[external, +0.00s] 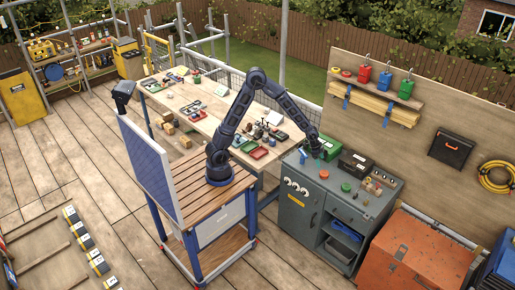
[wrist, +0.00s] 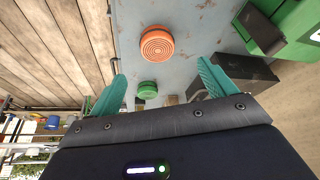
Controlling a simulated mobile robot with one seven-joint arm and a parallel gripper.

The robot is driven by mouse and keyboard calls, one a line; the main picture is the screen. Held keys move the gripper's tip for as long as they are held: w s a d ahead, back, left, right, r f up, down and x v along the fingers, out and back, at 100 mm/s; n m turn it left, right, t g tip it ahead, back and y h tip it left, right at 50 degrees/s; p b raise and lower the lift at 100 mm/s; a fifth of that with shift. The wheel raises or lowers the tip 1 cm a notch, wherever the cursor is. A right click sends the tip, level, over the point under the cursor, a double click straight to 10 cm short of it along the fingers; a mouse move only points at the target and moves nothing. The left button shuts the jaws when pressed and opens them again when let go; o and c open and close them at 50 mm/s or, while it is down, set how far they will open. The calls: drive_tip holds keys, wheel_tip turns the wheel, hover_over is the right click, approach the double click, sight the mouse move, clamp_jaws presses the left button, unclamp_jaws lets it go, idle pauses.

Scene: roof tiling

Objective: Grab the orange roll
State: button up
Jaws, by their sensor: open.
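The orange roll (wrist: 157,44) is a round, ridged disc lying flat on the grey cabinet top; it also shows in the external view (external: 324,174) near the front left edge. A similar green roll (wrist: 148,90) lies close to it and shows in the external view (external: 346,187) to its right. My gripper (wrist: 161,72) has two teal fingers spread wide with nothing between them. In the external view my gripper (external: 315,150) is over the left part of the cabinet top, apart from the orange roll.
The grey cabinet (external: 305,215) also carries a green box (external: 330,149), a dark box (external: 355,164) and several small items at its right. A long wooden bench (external: 215,105) with tools stands to the left. The cabinet top around the orange roll is mostly clear.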

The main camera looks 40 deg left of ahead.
sight(324, 172)
drive_tip(key=shift+d+x, duration=0.15)
drive_tip(key=shift+x, duration=2.7)
drive_tip(key=shift+d+x, duration=0.15)
drive_tip(key=shift+x, duration=2.7)
drive_tip(key=shift+s+r, duration=0.1)
drive_tip(key=shift+r, duration=0.05)
drive_tip(key=shift+c, duration=0.4)
drive_tip(key=c, duration=1)
